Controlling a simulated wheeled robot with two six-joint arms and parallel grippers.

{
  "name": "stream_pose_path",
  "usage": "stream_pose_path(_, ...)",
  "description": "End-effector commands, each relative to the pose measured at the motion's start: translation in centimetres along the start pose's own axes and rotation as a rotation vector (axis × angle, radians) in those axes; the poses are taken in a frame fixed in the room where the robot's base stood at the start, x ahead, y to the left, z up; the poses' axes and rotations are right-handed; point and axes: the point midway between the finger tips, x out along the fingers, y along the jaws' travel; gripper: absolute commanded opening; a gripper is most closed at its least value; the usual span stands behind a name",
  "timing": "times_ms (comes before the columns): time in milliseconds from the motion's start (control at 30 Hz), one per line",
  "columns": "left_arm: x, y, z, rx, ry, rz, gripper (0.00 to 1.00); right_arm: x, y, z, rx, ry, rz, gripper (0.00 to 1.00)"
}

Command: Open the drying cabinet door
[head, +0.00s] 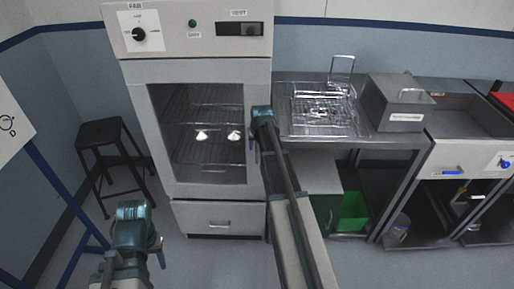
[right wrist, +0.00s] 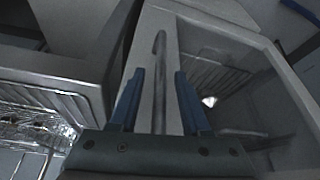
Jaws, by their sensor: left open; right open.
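The drying cabinet (head: 195,125) stands upright left of centre in the head view, and its glass-windowed door (head: 210,190) looks closed. Through the glass I see wire racks and two small white items. My right gripper (head: 254,138) is at the right edge of the door, covering the handle there. In the right wrist view, the vertical bar handle (right wrist: 160,75) lies between the two open fingers of my right gripper (right wrist: 158,100); I cannot tell if they touch it. My left gripper (head: 138,212) is open and empty, low in front of the cabinet's left side.
A black stool (head: 105,145) stands left of the cabinet. A steel bench (head: 340,138) with a wire basket (head: 320,105) and a grey lidded box (head: 395,100) is right of it. A green bin (head: 350,212) sits below. Floor in front of the drawer (head: 220,218) is clear.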

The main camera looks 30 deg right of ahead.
Motion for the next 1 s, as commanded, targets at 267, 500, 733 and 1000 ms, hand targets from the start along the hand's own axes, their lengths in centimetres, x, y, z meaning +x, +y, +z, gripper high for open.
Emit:
stream_pose_path(267,-0.03,0.00,0.00,0.000,0.000,0.000,0.50,-0.03,0.00,0.00,0.000,0.000,0.000,0.08)
stream_pose_path(500,-0.02,0.00,0.00,0.000,0.000,0.000,0.50,-0.03,0.00,0.00,0.000,0.000,0.000,0.00)
stream_pose_path(733,-0.02,0.00,0.00,0.000,0.000,0.000,0.50,-0.02,0.00,0.01,0.000,0.000,0.000,0.00)
stream_pose_path(1000,-0.02,0.00,0.00,0.000,0.000,0.000,0.50,-0.02,0.00,0.00,0.000,0.000,0.000,0.00)
